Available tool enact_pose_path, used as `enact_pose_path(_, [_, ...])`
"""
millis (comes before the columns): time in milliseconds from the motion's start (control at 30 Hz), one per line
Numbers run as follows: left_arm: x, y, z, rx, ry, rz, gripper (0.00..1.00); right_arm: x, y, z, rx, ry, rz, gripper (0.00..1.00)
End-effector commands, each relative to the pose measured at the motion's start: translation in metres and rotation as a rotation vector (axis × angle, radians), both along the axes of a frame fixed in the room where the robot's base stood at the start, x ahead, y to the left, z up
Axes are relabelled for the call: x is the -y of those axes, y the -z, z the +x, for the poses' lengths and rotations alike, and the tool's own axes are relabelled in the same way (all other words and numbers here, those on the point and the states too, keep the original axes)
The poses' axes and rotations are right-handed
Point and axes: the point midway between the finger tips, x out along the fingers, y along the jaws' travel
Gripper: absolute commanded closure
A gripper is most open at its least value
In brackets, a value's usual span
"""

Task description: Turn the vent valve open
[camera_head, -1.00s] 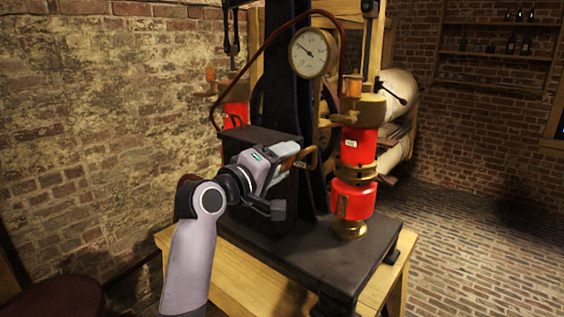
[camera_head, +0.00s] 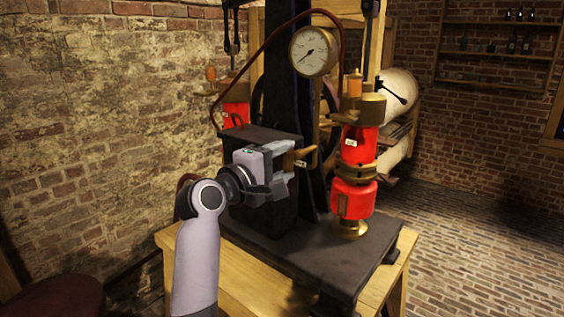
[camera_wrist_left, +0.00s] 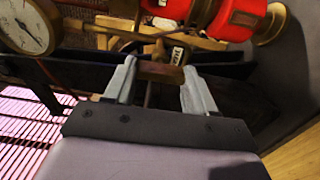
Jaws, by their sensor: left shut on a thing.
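The vent valve (camera_head: 311,156) shows as a small brass fitting with a brown handle (camera_head: 294,161) at the side of the black column. In the left wrist view the brown handle (camera_wrist_left: 160,72) sits between the two grey fingers, with a small white tag (camera_wrist_left: 177,55) just behind it. My left gripper (camera_head: 287,164) is shut on this handle; its fingers hide part of it in the head view. The pressure gauge (camera_head: 314,52) stands above, its needle pointing to the lower left. My right gripper is in neither view.
A red and brass cylinder (camera_head: 357,150) stands close to the right of the valve, on the dark base plate (camera_head: 330,265). A second red cylinder (camera_head: 236,108) is behind on the left. A brown pipe (camera_head: 258,59) arches to the gauge. The brick floor at right is clear.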

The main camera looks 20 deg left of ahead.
Motion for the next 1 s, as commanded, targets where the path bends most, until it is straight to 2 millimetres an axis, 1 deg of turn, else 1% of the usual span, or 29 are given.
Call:
enact_pose_path(200, [0.000, 0.000, 0.000, -0.002, 0.001, -0.005, 0.75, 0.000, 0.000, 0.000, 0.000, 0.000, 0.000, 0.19])
enact_pose_path(233, [0.000, 0.000, 0.000, -0.002, 0.001, -0.005, 0.42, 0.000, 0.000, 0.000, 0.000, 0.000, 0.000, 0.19])
enact_pose_path(267, [0.000, 0.000, 0.000, -0.002, 0.001, -0.005, 0.32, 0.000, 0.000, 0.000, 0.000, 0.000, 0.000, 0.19])
enact_pose_path(300, [0.000, 0.000, 0.000, -0.001, 0.001, -0.004, 0.19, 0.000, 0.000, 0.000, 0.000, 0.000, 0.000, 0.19])
enact_pose_path(667, [-0.001, 0.000, -0.002, 0.000, 0.000, -0.002, 0.19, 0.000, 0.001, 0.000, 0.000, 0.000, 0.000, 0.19])
enact_pose_path(767, [-0.004, 0.001, -0.009, 0.002, -0.001, -0.002, 0.19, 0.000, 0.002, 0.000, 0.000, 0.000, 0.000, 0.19])
enact_pose_path(1000, [-0.015, 0.002, -0.039, 0.001, -0.002, -0.001, 0.19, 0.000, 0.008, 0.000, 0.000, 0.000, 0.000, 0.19])
